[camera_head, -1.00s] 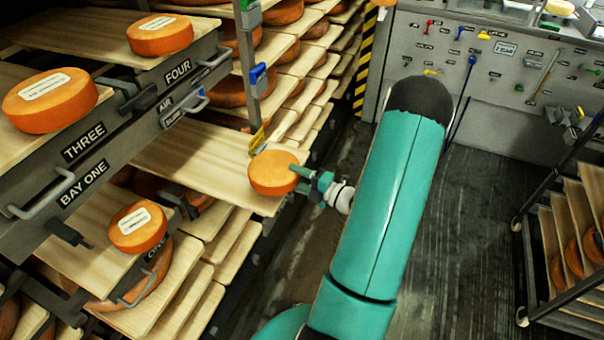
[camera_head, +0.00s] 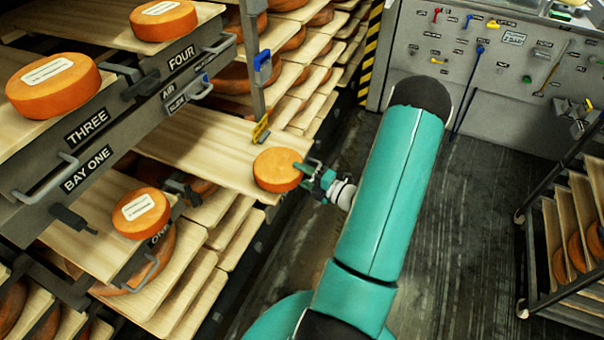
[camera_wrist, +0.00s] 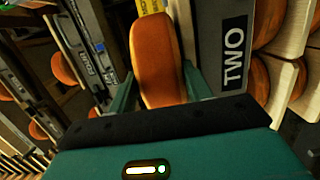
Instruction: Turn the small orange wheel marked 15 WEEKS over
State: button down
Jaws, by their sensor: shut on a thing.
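A small orange cheese wheel (camera_head: 277,169) is in my gripper (camera_head: 306,173) at the outer end of a pulled-out wooden board (camera_head: 206,148). Its upward face in the head view is plain; no label or 15 WEEKS marking shows. The fingers hold it by its right side, and it overlaps the board's end; I cannot tell whether it touches the board. In the wrist view the same wheel (camera_wrist: 157,60) stands between my two fingers (camera_wrist: 158,92), with its rim towards the camera.
White-labelled wheels lie on the boards at left: upper (camera_head: 164,20), middle (camera_head: 52,85) and lower (camera_head: 141,213); their print is unreadable. A yellow clip (camera_head: 261,130) on the rack post is close behind the held wheel. A cart (camera_head: 560,240) stands right; floor between is clear.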

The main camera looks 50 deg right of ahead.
jog(key=shift+f, duration=0.2)
dwell(0.5)
jog(key=c, duration=0.6)
grip_release()
jog(key=shift+o, duration=0.2)
jog(key=shift+s+f, duration=0.1)
jog(key=s+d, duration=0.2)
jog(key=s, duration=1.1)
jog(key=shift+s+d, duration=0.2)
